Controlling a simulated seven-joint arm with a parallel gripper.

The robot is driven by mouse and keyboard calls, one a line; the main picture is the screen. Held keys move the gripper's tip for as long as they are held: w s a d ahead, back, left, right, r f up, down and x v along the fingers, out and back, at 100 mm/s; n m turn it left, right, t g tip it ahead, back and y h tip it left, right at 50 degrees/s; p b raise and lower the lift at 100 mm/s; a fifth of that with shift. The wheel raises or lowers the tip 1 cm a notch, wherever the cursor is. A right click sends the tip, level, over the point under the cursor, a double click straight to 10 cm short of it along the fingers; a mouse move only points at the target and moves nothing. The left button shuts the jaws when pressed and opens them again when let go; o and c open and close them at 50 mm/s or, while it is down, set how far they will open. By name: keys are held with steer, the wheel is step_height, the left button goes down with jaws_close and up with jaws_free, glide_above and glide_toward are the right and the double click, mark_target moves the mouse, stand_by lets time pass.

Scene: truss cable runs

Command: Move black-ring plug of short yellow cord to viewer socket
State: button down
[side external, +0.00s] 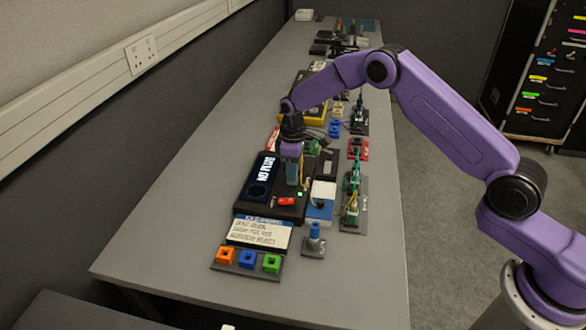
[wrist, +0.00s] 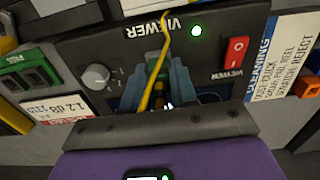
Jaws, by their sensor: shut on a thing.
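My gripper (side external: 293,180) points down over the black viewer unit (side external: 283,207), between its screen and the white-and-blue box. In the wrist view, its blue fingers (wrist: 158,78) are shut on a dark plug end of a yellow cord (wrist: 160,62). The cord rises between the fingers and runs up across the VIEWER label. The plug's ring and the viewer socket are hidden by the fingers, so I cannot tell whether the plug is in the socket. The viewer screen (side external: 262,178) reads "NO PLUG". A green light (wrist: 196,31) is lit beside the label.
A red switch (wrist: 235,55) and grey knob (wrist: 96,76) flank the fingers. A white-and-blue box (side external: 321,200) stands close right. A cleaning card (side external: 260,234) with orange, blue and green blocks lies in front. The bench's left side is clear.

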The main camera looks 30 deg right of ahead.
steer(key=c, duration=0.8)
jaws_free()
steer(key=shift+r, duration=0.1)
steer(key=shift+r, duration=2.4)
steer(key=shift+r, duration=0.1)
steer(key=shift+r, duration=1.9)
